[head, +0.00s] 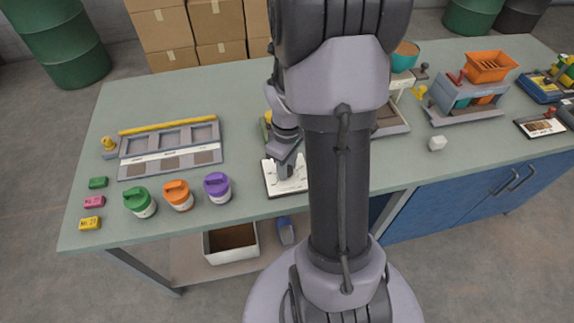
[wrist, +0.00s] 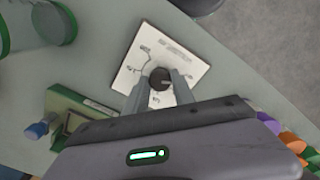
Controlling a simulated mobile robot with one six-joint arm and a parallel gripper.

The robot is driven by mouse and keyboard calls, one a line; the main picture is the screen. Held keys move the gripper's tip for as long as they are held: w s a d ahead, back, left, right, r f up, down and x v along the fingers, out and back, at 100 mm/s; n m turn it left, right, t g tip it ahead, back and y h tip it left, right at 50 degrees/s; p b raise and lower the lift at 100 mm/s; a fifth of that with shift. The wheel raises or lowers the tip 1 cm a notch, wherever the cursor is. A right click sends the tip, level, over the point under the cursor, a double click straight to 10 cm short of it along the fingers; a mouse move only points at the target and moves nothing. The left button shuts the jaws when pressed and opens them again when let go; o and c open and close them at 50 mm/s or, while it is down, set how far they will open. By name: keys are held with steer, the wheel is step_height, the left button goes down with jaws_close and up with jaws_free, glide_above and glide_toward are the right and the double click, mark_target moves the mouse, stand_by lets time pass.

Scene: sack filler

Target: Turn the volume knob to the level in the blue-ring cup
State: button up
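The volume knob (wrist: 160,78) is a small dark round knob on a white panel (wrist: 185,60) with printed lines and lettering. In the wrist view the two fingers of my gripper (wrist: 159,86) reach down on either side of the knob. They are apart by about the knob's width; whether they touch it is unclear. In the head view my gripper (head: 290,172) is over the same white panel (head: 272,182), and the knob is hidden. No cup with a blue ring can be made out; my arm hides part of the table.
A green-rimmed clear vessel (wrist: 52,22) and a green block (wrist: 82,112) are near the panel. A grey-blue machine (head: 468,98) stands right.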

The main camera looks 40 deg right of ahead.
jaws_close()
steer(key=m, duration=0.4)
steer(key=m+b, duration=0.1)
steer(key=m, duration=0.4)
steer(key=m+b, duration=0.1)
steer(key=m, duration=0.4)
steer(key=m+b, duration=0.1)
steer(key=m, duration=0.3)
steer(key=shift+m, duration=0.6)
